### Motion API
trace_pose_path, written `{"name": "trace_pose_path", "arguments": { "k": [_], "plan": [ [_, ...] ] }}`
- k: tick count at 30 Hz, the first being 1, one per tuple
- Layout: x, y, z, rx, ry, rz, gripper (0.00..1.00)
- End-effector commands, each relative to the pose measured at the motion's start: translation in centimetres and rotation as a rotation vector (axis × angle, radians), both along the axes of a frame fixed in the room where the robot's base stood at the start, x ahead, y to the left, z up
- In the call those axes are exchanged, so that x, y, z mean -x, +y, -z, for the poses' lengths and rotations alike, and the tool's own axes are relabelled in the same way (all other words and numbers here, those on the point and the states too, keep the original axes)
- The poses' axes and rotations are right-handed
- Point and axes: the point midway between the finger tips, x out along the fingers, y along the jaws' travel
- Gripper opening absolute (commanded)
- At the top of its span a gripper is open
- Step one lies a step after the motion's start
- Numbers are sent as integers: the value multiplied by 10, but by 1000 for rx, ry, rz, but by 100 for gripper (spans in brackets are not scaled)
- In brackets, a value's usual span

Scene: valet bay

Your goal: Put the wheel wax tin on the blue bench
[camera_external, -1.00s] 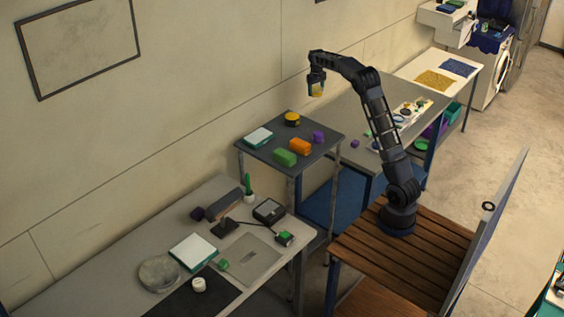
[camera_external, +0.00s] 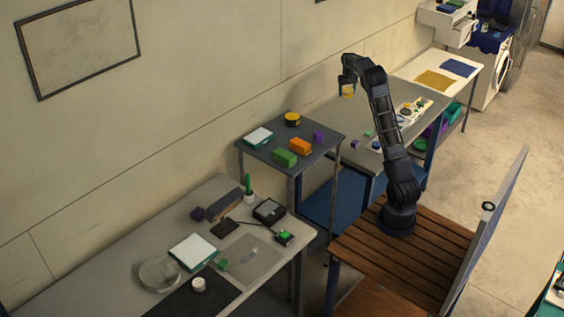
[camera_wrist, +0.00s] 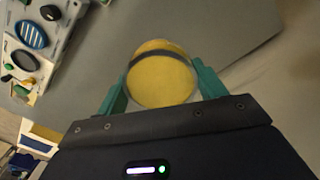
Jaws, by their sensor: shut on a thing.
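My gripper (camera_external: 348,85) is shut on a yellow round tin (camera_external: 348,91), held in the air in front of the wall. In the wrist view the yellow tin (camera_wrist: 160,85) has a dark band across it and sits between two teal fingers. I cannot read a label on it. The grey-topped bench (camera_external: 345,178) with blue legs and a blue lower shelf lies below and to the right of my gripper. A second yellow and black round tin (camera_external: 292,119) stands on the small grey stand.
The small grey stand (camera_external: 270,153) also holds green, orange and purple blocks and a white-and-teal box. The near left desk (camera_external: 110,265) is cluttered. Part of the grey top is bare.

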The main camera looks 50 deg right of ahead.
Motion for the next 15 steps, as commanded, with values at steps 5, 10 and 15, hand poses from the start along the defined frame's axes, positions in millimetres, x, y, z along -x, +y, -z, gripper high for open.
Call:
{"name": "trace_pose_path", "arguments": {
  "k": [5,10,15],
  "plan": [
    [0,1,21,-1,0,0,40],
    [0,1,52,-3,3,0,40],
    [0,1,89,-2,3,0,40]
  ]
}}
